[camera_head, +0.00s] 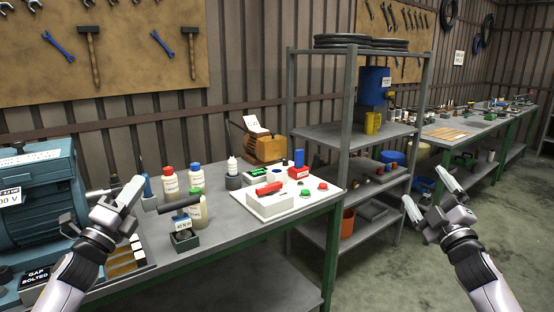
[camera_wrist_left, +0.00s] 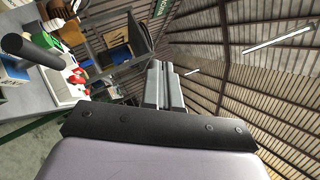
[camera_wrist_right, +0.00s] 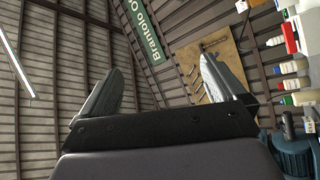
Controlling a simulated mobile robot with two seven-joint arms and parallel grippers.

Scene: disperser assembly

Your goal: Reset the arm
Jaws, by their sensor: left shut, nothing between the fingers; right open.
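My left gripper (camera_head: 134,190) is raised at the left, over the near left part of the workbench, with its fingers together and nothing between them. In the left wrist view its closed fingers (camera_wrist_left: 164,84) point toward the shelf and roof. My right gripper (camera_head: 428,192) is raised at the right, over open floor in the head view. It is open and empty. In the right wrist view its two fingers (camera_wrist_right: 160,80) stand well apart, with the wall and roof behind. Neither gripper visibly touches anything.
The workbench (camera_head: 225,226) holds a blue motor (camera_head: 40,215), several bottles (camera_head: 196,176), a labelled stand with a dark bar (camera_head: 184,238) and a white box with a red part (camera_head: 270,202). A metal shelf (camera_head: 344,140) stands behind. The floor (camera_head: 385,270) at the right is clear.

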